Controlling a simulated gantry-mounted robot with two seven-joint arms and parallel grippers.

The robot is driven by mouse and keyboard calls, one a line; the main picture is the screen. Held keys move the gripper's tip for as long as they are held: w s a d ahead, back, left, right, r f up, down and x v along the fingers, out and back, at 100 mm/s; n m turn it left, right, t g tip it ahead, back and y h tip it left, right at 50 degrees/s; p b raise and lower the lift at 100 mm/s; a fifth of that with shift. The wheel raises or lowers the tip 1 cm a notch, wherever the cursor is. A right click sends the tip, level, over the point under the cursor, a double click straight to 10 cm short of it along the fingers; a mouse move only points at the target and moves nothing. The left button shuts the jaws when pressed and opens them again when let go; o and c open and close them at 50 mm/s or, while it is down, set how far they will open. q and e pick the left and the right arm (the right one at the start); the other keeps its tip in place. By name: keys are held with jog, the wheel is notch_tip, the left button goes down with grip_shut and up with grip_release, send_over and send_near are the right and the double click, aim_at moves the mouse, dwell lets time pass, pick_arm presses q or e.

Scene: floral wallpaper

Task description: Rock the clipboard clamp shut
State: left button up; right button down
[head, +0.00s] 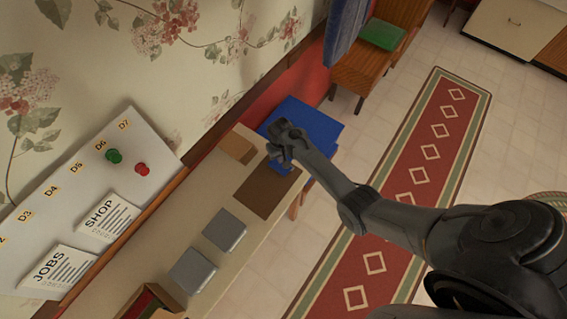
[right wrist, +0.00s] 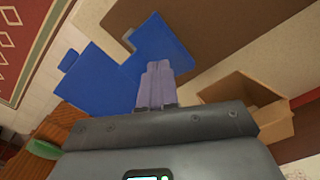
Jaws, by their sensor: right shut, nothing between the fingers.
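A dark brown flat board (head: 267,192) lies on the table close to the gripper and may be the clipboard. I cannot make out a clamp for certain; the gripper and arm cover part of this area. My left gripper is not in view.
Two grey flat blocks (head: 225,231) lie along the table (head: 212,200). A brown open box (right wrist: 258,100) is beside the gripper. A wall board (head: 75,200) carries SHOP and JOBS sheets and green and red knobs. Open tiled floor and a red runner (head: 430,150) lie to the right.

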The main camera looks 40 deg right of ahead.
aim_at(281, 165)
jog(key=shift+f, duration=0.25)
dwell(0.7)
jog(key=shift+f+b, duration=0.65)
jog(key=shift+f+b, duration=0.3)
jog(key=shift+f, duration=0.1)
dwell(0.3)
jog(key=shift+f+b, duration=0.45)
jog(key=shift+f, duration=0.2)
jog(key=shift+r, duration=0.15)
dwell(0.3)
notch_tip(281, 165, up, 2)
jog(key=p, duration=0.2)
jog(key=shift+r+p, duration=0.15)
jog(key=shift+p, duration=0.25)
notch_tip(281, 165, up, 4)
jog(key=p, duration=0.5)
jog(key=shift+r, duration=0.25)
